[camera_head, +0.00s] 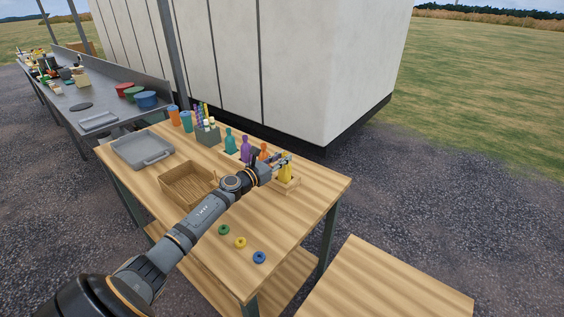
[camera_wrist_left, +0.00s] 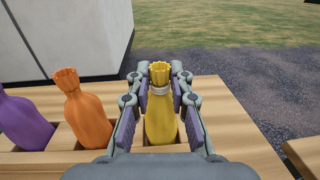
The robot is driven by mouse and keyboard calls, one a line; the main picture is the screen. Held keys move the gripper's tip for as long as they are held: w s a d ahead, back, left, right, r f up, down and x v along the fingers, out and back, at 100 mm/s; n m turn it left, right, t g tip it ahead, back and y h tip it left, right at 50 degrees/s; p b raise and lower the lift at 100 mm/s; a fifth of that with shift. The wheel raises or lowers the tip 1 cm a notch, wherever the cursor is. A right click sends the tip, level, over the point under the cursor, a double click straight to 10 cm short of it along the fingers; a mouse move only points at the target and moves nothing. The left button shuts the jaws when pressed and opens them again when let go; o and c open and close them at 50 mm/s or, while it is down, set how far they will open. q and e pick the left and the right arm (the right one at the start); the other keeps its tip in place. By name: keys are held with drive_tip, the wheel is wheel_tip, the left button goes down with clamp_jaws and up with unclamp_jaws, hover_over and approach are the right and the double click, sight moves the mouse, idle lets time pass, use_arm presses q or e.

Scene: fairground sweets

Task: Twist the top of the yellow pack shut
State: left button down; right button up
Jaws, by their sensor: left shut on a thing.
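The yellow pack (camera_head: 286,173) stands upright in the right-hand slot of a wooden holder (camera_head: 292,186) on the table. In the left wrist view the yellow pack (camera_wrist_left: 160,120) has a narrow neck with a pale band and a flared, crimped top. My left gripper (camera_head: 283,160) is at its neck. In the left wrist view the fingers of the left gripper (camera_wrist_left: 160,88) lie on both sides of the neck, shut on it. The gripper partly hides the pack in the head view. My right gripper is not in view.
An orange pack (camera_wrist_left: 85,112) and a purple pack (camera_wrist_left: 24,122) stand to the left, with a teal pack (camera_head: 230,141) beyond. A wooden basket (camera_head: 187,186), grey tray (camera_head: 142,149) and green, yellow and blue rings (camera_head: 259,257) are on the table. Its front right is clear.

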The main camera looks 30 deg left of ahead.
sight(282, 169)
use_arm(q)
drive_tip(key=c, duration=1.2)
unclamp_jaws()
drive_tip(key=shift+r, duration=0.1)
wheel_tip(282, 169, up, 10)
drive_tip(key=shift+f, duration=0.1)
